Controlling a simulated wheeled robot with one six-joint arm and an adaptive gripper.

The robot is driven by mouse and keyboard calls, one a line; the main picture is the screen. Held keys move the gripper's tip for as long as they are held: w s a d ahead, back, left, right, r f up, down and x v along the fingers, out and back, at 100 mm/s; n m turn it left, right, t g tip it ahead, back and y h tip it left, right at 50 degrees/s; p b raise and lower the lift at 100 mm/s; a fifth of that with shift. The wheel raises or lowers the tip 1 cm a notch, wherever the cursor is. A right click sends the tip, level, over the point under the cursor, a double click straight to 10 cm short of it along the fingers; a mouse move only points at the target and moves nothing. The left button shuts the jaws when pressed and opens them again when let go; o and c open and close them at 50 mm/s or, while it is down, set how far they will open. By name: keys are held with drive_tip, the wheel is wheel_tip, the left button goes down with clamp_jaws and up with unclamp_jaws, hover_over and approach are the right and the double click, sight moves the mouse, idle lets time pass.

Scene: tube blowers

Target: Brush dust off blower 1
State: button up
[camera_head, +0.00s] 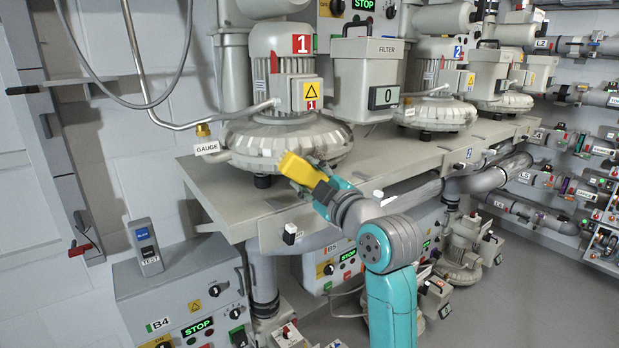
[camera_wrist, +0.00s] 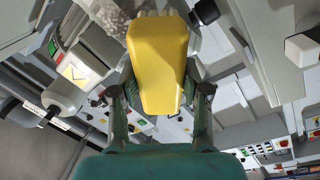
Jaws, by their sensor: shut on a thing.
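Blower 1 (camera_head: 255,143) stands on the near end of the long grey bench in the head view. It has a ribbed motor with a red "1" label on top and a wide round housing below. My gripper (camera_head: 325,185) is shut on a yellow-handled tool (camera_head: 300,170), likely the brush. The tool is at the front lower edge of the blower housing; I cannot tell whether it touches. In the wrist view the yellow handle (camera_wrist: 158,65) sits between my two fingers (camera_wrist: 160,92), with pale bristles at its far end. Dust is not clearly distinguishable from the mottled housing.
The grey bench (camera_head: 222,200) runs away to the right. A filter box (camera_head: 366,85) is right of blower 1, with blower 2 (camera_head: 437,108) beyond. A gauge fitting (camera_head: 204,131) and pipe are at left. Control box B4 (camera_head: 185,290) stands below left.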

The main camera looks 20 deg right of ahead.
drive_tip(key=shift+x, duration=0.8)
drive_tip(key=shift+d, duration=0.15)
drive_tip(key=shift+w+d, duration=0.15)
drive_tip(key=shift+d, duration=1.95)
drive_tip(key=shift+w+d, duration=0.2)
drive_tip(key=shift+d, duration=0.85)
drive_tip(key=shift+w+d, duration=0.2)
drive_tip(key=shift+d, duration=0.85)
drive_tip(key=shift+r, duration=0.65)
drive_tip(key=shift+s+a, duration=0.15)
drive_tip(key=shift+a, duration=1.3)
drive_tip(key=shift+s+a, duration=0.2)
drive_tip(key=shift+a, duration=1.2)
drive_tip(key=shift+s+a, duration=0.15)
drive_tip(key=shift+a, duration=1.3)
drive_tip(key=shift+w+r, duration=0.1)
drive_tip(key=shift+r, duration=0.6)
drive_tip(key=shift+c, duration=0.4)
drive_tip(key=shift+w+d, duration=0.15)
drive_tip(key=shift+d, duration=1.3)
drive_tip(key=shift+w+d, duration=0.15)
drive_tip(key=shift+d, duration=1.25)
drive_tip(key=shift+w+d, duration=0.15)
drive_tip(key=shift+d, duration=1.3)
